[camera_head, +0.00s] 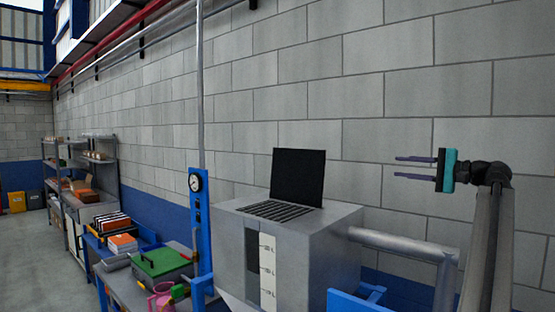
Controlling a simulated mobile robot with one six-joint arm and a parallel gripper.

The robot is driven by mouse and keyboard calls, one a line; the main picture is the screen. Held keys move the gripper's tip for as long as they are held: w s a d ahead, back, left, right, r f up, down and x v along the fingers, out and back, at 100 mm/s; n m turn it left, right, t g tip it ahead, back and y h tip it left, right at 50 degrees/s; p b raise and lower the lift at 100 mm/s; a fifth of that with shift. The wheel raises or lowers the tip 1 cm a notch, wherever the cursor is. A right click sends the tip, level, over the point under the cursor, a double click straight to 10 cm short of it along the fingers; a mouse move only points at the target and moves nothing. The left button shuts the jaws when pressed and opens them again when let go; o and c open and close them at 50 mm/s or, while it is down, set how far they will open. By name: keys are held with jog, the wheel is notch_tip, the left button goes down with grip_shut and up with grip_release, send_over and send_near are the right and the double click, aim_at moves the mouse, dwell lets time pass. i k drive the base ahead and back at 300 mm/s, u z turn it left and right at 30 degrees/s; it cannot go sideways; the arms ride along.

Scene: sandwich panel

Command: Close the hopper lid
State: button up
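The hopper (309,244) is a grey metal box at the middle right, with a white level scale on its front. Its black lid (297,177) stands up, tilted slightly back, at the rear of the top. A barred grille (273,211) shows in the top opening in front of it. My gripper (397,167) is to the right of the lid, in front of the wall and clear of the hopper. Its two dark fingers point left and are apart, with nothing between them.
A blue post with a gauge (195,183) and a tall pipe stand left of the hopper. A grey pipe (400,244) runs from the hopper's right side. A bench (130,290) with a green-topped box (161,260) and a pink jug (162,298) is at lower left. Shelves (93,180) stand further back.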

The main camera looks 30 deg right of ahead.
aim_at(297, 176)
jog(key=k, duration=0.65)
jog(key=z, duration=0.35)
jog(key=i, duration=1.7)
jog(key=u, duration=0.35)
